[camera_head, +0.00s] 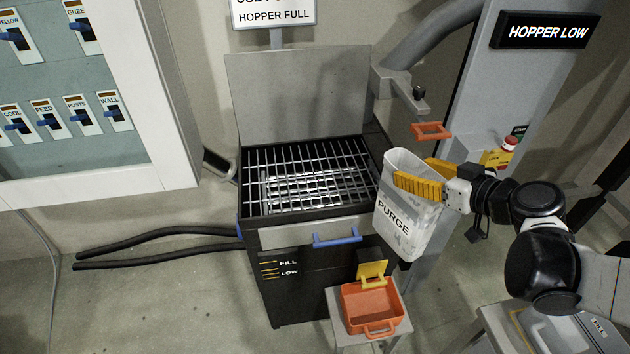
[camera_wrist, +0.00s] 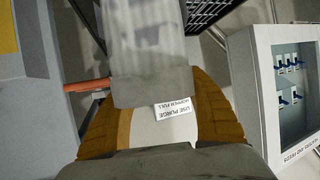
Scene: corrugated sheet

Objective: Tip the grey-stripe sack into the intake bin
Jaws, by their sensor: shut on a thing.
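My gripper (camera_head: 416,173), with yellow fingers, is shut on a pale translucent container (camera_head: 405,222) marked PURGE. It holds the container nearly upright, slightly tilted, at the right front edge of the black intake bin (camera_head: 300,225). In the wrist view the container (camera_wrist: 146,50) fills the space between the fingers and hides their tips. The bin's grey lid (camera_head: 300,95) stands open and a wire grate (camera_head: 310,172) covers its mouth.
An orange handle (camera_head: 431,130) is close behind my gripper. Signs read HOPPER FULL (camera_head: 274,14) and HOPPER LOW (camera_head: 547,31). A switch panel (camera_head: 75,150) is at left.

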